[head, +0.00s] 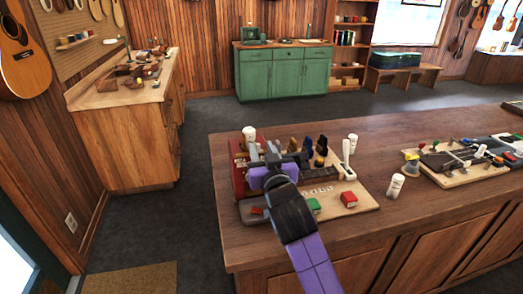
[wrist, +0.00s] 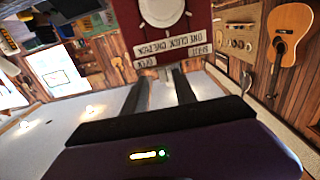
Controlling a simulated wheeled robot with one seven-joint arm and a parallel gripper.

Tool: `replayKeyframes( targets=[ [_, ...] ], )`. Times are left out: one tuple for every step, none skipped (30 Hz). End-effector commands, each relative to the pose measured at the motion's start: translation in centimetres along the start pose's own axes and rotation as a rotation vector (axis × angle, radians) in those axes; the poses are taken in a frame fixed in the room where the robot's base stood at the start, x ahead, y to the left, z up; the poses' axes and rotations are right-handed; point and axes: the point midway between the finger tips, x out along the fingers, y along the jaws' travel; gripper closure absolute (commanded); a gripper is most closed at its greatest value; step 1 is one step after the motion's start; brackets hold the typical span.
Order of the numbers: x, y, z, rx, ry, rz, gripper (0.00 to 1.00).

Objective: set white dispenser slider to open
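A white round dispenser (wrist: 162,10) shows at the top of the wrist view, on a dark red panel (wrist: 122,42). Upside-down white labels lie below it, one reading "ONE CLICK ONE PACK" and a smaller one reading "OPEN". In the head view a white cylinder (head: 249,134) stands by the red box (head: 238,168) at the back left of the bench board. My gripper (wrist: 160,88) points at the panel just below the labels, its two dark fingers apart with a gap between them. It also shows in the head view (head: 262,160), over the board's left part. I cannot make out the slider.
A white bottle (head: 396,186) stands to the right. A second board (head: 470,175) lies farther right.

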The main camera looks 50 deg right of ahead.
Motion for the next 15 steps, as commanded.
replayKeyframes(
  targets=[
    [0.0,-0.1,0.0,0.000,0.000,-0.001,0.66],
    [0.0,-0.1,0.0,0.000,0.000,-0.001,0.66],
    [-0.1,-0.1,0.0,0.000,0.000,-0.002,0.66],
    [-0.3,-0.1,0.1,0.001,0.000,-0.002,0.66],
    [-0.5,-0.1,0.1,0.001,0.000,-0.002,0.66],
    [-0.9,-0.1,0.2,0.001,-0.001,-0.002,0.66],
    [-1.3,-0.1,0.2,0.001,-0.001,-0.002,0.66],
    [-1.8,-0.1,0.2,0.002,-0.001,-0.001,0.66],
    [-2.4,-0.1,0.3,0.001,-0.001,-0.001,0.66],
    [-3.0,-0.1,0.3,0.001,-0.001,-0.002,0.66],
    [-3.5,-0.1,0.3,0.001,0.000,-0.002,0.66],
    [-4.2,-0.1,0.3,0.000,-0.001,-0.002,0.66],
    [-4.7,-0.1,0.3,0.000,0.000,-0.002,0.66],
    [-5.1,-0.1,0.3,0.000,-0.001,-0.001,0.66],
    [-5.7,0.0,0.3,0.000,-0.001,-0.001,0.66]
  ],
)
